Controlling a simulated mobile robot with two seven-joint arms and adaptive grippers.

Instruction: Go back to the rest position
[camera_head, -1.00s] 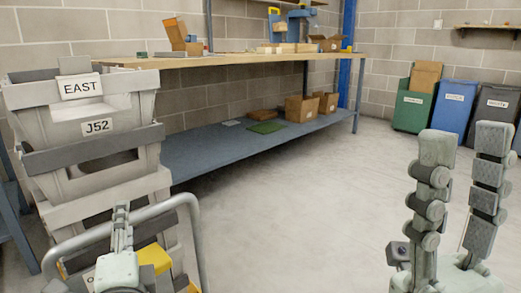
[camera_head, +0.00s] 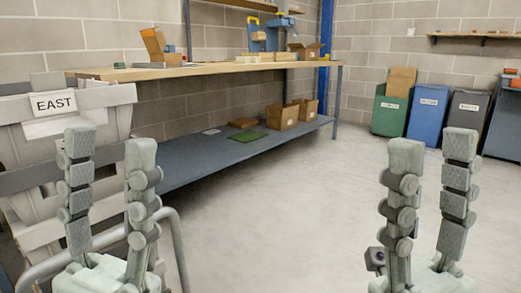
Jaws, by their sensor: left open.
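My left gripper (camera_head: 108,150) is upright at the lower left, its two fingers apart with nothing between them. It stands in front of the stacked grey totes (camera_head: 111,99) and hides part of them. My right gripper (camera_head: 432,150) is upright at the lower right, its two fingers wide apart and empty, over the bare floor. Both grippers are at about the same height and point upward in the picture.
A wooden-topped workbench (camera_head: 205,70) with a blue lower shelf (camera_head: 195,160) runs along the wall. Cardboard boxes (camera_head: 283,115) sit on that shelf. Green (camera_head: 389,113), blue (camera_head: 428,108) and dark (camera_head: 465,113) bins stand at the back right. A metal rail (camera_head: 180,252) curves beside my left gripper. The middle floor is clear.

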